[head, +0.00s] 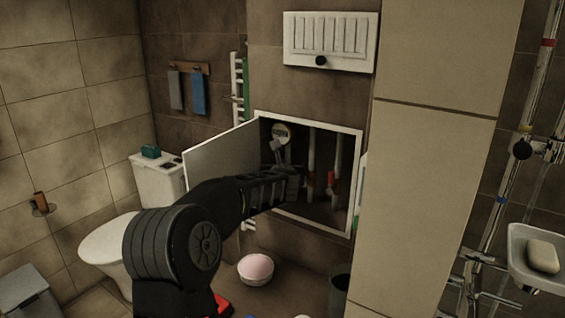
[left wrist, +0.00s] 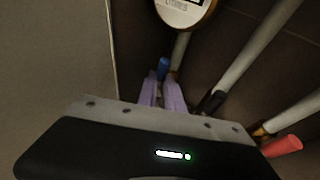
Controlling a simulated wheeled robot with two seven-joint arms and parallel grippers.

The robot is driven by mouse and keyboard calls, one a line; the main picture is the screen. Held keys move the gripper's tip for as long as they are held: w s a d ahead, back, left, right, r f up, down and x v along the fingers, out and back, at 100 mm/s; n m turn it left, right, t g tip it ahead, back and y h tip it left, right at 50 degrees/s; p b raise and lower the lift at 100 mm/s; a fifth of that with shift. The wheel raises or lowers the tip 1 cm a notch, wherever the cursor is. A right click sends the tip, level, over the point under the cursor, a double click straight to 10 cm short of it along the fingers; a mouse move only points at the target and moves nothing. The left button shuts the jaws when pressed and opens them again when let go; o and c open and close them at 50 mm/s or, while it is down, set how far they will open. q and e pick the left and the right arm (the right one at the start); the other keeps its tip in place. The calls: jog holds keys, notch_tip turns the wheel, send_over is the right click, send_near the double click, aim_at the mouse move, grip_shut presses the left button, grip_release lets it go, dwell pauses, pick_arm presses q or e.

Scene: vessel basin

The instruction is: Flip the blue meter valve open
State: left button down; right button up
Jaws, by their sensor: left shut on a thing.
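The blue meter valve (left wrist: 163,67) shows in the left wrist view as a small blue handle below the round meter (left wrist: 184,10), on the pipe under it. My left gripper (left wrist: 161,88) has its two pale purple fingers close together at the blue handle, shut on it. The fingers hide part of the handle. In the head view my left arm reaches into the open wall cabinet, with the gripper (head: 290,178) below the meter (head: 282,133). The blue handle cannot be made out there. My right gripper is not in view.
The cabinet door (head: 220,158) stands open on the left. Other pipes rise to the right of the gripper, with a red handle (left wrist: 282,146) in the left wrist view. A pink bowl (head: 256,269) sits on the floor below. A tiled wall (head: 430,160) stands at right.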

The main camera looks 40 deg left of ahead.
pick_arm(q)
jog(key=shift+a+r+n+h+p, duration=0.1)
jog(key=shift+a+n+h+p, duration=0.1)
jog(key=shift+n+h+p, duration=0.15)
jog(key=c, duration=1.5)
grip_release()
jog(key=shift+b+v, duration=0.8)
jog(key=shift+v, duration=3.15)
